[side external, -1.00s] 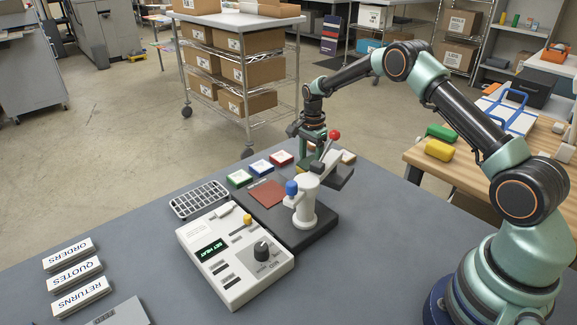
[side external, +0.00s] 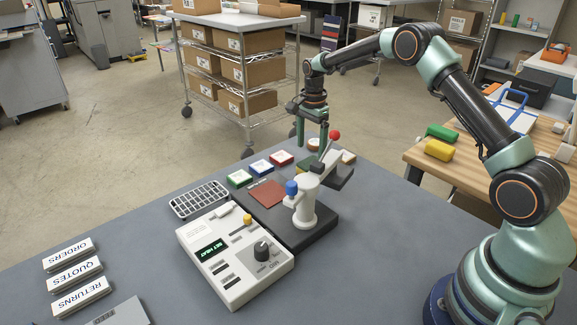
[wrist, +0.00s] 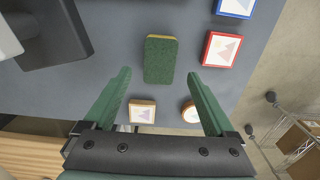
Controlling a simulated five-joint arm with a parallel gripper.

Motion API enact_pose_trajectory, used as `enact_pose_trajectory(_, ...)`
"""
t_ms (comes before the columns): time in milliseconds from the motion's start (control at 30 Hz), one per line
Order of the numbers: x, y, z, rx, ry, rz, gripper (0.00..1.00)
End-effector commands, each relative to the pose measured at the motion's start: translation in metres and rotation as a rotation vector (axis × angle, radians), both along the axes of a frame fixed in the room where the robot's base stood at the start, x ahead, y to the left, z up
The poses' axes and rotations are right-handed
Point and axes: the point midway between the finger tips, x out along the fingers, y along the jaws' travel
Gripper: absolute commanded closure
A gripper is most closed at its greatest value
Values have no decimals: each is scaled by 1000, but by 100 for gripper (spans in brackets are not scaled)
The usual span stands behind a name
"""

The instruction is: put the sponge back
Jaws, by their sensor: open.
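The sponge (wrist: 159,60) shows in the wrist view as a dark green block with a thin yellowish edge, lying flat on the grey table. In the side view it is largely hidden behind my gripper and the press lever. My gripper (wrist: 157,75) is open and empty, its two green fingers apart on either side of the sponge's near end in the picture. I cannot tell its exact height above it. In the side view my gripper (side external: 314,138) points down behind the red-knobbed lever (side external: 335,135).
Red (wrist: 221,48), blue (side external: 261,167) and green (side external: 239,178) framed tiles lie near the sponge, with two tan ones (wrist: 142,111) under the fingers. A white press column (side external: 305,205) and control box (side external: 235,255) stand in front. A wire rack (side external: 199,199) lies left.

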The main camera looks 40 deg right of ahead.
Motion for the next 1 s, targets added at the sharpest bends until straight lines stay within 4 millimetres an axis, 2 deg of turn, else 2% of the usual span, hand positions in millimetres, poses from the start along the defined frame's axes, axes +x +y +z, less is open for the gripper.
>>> enact_pose_trajectory(33,1,0,12,-1,-4,0,10)
enact_pose_trajectory(200,1,0,40,-1,-3,0,10)
enact_pose_trajectory(467,-1,2,63,-1,-6,18,10)
enact_pose_trajectory(567,-6,8,81,-7,-28,81,10)
enact_pose_trajectory(767,-35,33,137,-37,-106,340,10)
enact_pose_trajectory(900,-65,51,169,-71,-163,540,10)
enact_pose_trajectory(1000,-90,63,187,-101,-201,682,10)
